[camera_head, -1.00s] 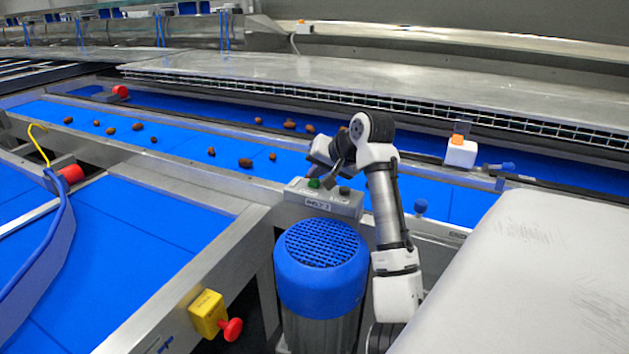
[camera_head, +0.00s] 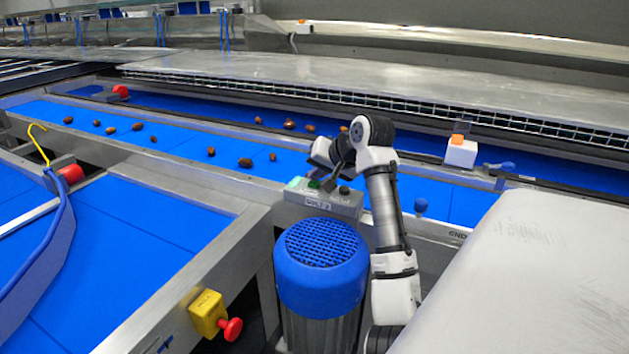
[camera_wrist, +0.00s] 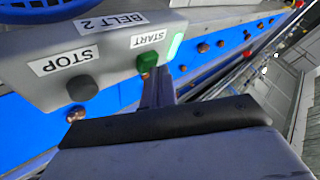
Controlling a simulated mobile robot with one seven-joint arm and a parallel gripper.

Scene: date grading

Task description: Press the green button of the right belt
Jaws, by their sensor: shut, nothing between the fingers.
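A grey control box (camera_head: 330,203) stands on the belt frame behind the blue motor. In the wrist view the box (camera_wrist: 110,50) is labelled BELT 2, with START by the green button (camera_wrist: 147,62) and STOP by the black button (camera_wrist: 82,88). The green button also shows in the head view (camera_head: 314,184). A pale green lamp (camera_wrist: 175,46) glows at the box end beside START. My gripper (camera_head: 326,184) is shut and empty, its fingertips (camera_wrist: 153,80) at the green button. I cannot tell whether they touch it.
Several brown dates lie on the blue belt (camera_head: 180,140) behind the box. The blue motor (camera_head: 320,258) is below it. A yellow box with a red knob (camera_head: 208,313) is at front left. A pale, smooth surface (camera_head: 530,270) fills the right foreground.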

